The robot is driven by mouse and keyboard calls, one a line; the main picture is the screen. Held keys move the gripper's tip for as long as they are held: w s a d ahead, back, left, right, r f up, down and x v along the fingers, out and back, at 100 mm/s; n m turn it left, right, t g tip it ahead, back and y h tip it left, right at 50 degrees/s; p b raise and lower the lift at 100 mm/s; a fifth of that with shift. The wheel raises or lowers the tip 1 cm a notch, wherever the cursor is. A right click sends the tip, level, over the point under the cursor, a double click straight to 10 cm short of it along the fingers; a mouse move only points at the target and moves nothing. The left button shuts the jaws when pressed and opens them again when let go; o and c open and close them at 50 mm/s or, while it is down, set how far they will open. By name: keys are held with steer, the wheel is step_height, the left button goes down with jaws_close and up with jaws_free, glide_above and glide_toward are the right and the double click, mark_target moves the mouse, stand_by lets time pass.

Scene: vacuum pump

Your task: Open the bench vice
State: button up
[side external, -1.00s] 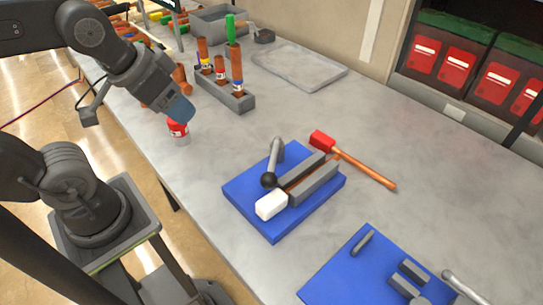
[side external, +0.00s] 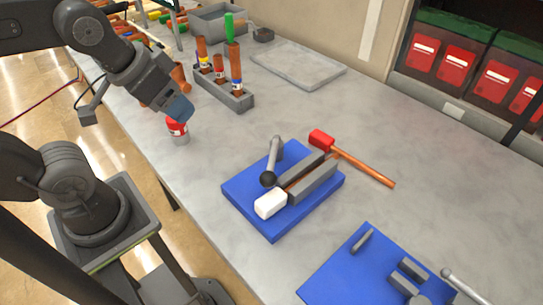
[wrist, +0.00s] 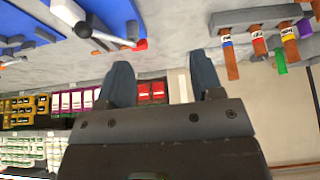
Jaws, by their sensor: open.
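The bench vice is a blue base (side external: 238,190) with two long grey jaws (side external: 313,183) and a grey lever with a black ball (side external: 268,179). A mallet with a white head (side external: 270,204) lies with its brown handle between the jaws; I cannot tell how tightly they close on it. In the wrist view the lever ball (wrist: 82,30) and white head (wrist: 68,10) show at top left. My gripper (wrist: 162,80) is open and empty, with two dark blue-grey fingers. In the side view it hangs well to the left of the vice, apart from it.
A red and white can (side external: 177,130) stands close below my gripper. A mallet with a red head (side external: 321,138) lies just behind the vice. Another blue-based fixture (side external: 335,270) is at front right.

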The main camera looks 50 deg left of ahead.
stand_by(0.3)
steer(key=n+g+h, duration=0.2)
steer(key=n+g, duration=0.3)
glide_toward(266, 174)
steer(key=shift+n, duration=0.3)
steer(key=f, duration=0.3)
steer(key=d+f, duration=0.1)
steer(key=f, duration=0.6)
steer(key=shift+w+d+f, duration=0.25)
steer(key=shift+d, duration=0.15)
jaws_close()
